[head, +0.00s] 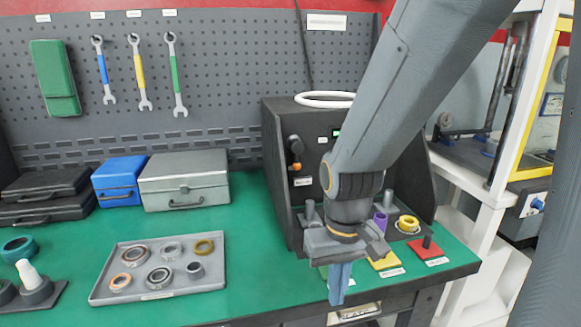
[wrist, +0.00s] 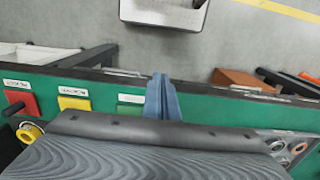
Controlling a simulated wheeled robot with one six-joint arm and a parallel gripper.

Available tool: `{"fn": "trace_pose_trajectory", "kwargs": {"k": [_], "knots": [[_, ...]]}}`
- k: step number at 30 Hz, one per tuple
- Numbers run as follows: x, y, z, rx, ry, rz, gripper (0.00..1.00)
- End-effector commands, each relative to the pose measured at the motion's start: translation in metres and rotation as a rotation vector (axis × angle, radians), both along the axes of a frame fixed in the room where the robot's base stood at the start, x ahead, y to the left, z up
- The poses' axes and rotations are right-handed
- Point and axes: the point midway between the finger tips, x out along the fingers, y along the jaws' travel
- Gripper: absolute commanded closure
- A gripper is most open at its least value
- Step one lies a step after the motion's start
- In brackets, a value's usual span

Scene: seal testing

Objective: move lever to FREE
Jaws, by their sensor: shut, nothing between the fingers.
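A small lever with an orange grip (head: 296,146) is on the left part of the black test box's front panel. A white label (head: 303,181) sits below it, too small to read, so I cannot tell its marked position. My gripper (head: 340,284) points down in front of the box, over the table's front edge, right of and below the lever and well apart from it. Its blue fingers are together and empty; they also show in the wrist view (wrist: 160,96). The lever does not show in the wrist view.
The black box (head: 282,180) stands on the green table. Yellow (head: 386,262) and red (head: 427,249) pads lie before it; a green pad (wrist: 130,98) is beside my fingers. A yellow ring (head: 408,224) is nearby. A grey tray (head: 140,294) of rings lies left.

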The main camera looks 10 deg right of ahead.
Motion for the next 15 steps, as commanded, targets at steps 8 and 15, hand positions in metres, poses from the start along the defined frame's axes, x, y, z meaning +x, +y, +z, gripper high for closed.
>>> {"fn": "trace_pose_trajectory", "kwargs": {"k": [8,15], "knots": [[0.0,0.0,0.0,0.0,-0.001,0.001,1.0],[0.048,-0.018,0.005,-0.043,-0.166,0.13,1.0]]}}
